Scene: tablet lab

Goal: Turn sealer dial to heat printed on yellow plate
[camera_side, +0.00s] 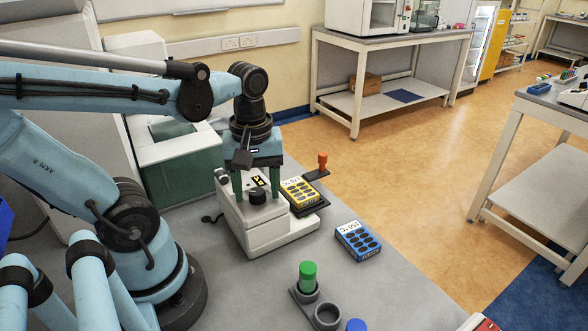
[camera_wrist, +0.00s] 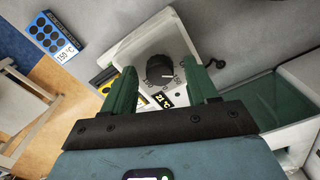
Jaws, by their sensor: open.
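The white sealer (camera_side: 265,232) stands on the grey bench, with a black round dial (camera_side: 257,196) on its top. The dial also shows in the wrist view (camera_wrist: 159,70), ringed by printed marks, with a small display (camera_wrist: 165,100) that seems to read 21 °C. The yellow plate (camera_side: 299,191) lies on a dark tray at the sealer's right; its °C figure is too small to read surely. In the wrist view it is mostly hidden behind a finger. My gripper (camera_side: 257,190) points down over the dial, its green fingers open on either side, apparently apart from it.
A blue plate (camera_side: 358,241) marked 150 °C lies on the bench right of the sealer. A green peg (camera_side: 308,275) stands in a grey holder in front, near a blue peg (camera_side: 356,325). An orange peg (camera_side: 322,160) stands behind the yellow plate. A green-walled box (camera_side: 178,158) is behind.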

